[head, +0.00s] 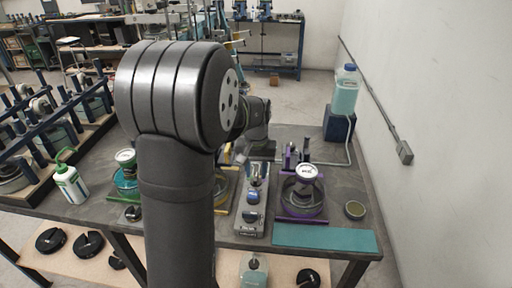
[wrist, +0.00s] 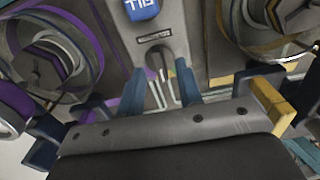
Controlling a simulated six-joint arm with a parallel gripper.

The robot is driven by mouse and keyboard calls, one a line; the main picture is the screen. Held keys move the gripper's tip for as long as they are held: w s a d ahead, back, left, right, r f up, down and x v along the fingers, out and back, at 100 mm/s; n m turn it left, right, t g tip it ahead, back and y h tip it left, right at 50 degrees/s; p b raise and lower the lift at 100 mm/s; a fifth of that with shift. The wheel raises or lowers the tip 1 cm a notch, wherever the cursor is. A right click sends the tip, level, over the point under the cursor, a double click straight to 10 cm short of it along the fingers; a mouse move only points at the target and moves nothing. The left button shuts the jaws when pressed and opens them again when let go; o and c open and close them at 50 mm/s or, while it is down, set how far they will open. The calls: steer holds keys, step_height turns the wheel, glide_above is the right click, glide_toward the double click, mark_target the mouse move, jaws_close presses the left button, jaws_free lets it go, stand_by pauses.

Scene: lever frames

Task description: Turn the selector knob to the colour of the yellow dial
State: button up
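In the wrist view, the dark selector knob (wrist: 156,58) sits on a grey panel under a small label, with thin coloured lines below it. My gripper (wrist: 160,80) has its two blue fingers apart, one on each side of the area just below the knob. I cannot tell whether they touch it. The yellow dial frame (wrist: 293,54) is at the right and the purple one (wrist: 102,28) at the left. In the head view, the grey selector box (head: 251,221) stands between the purple dial (head: 300,210) and the yellow frame (head: 222,189), which my arm mostly hides.
A blue-green bottle (head: 345,92) stands on a blue block by the wall.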

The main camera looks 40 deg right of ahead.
mark_target(256, 177)
step_height(256, 177, up, 16)
stand_by(0.3)
stand_by(0.4)
step_height(256, 177, down, 17)
steer(key=shift+f, duration=0.2)
stand_by(0.4)
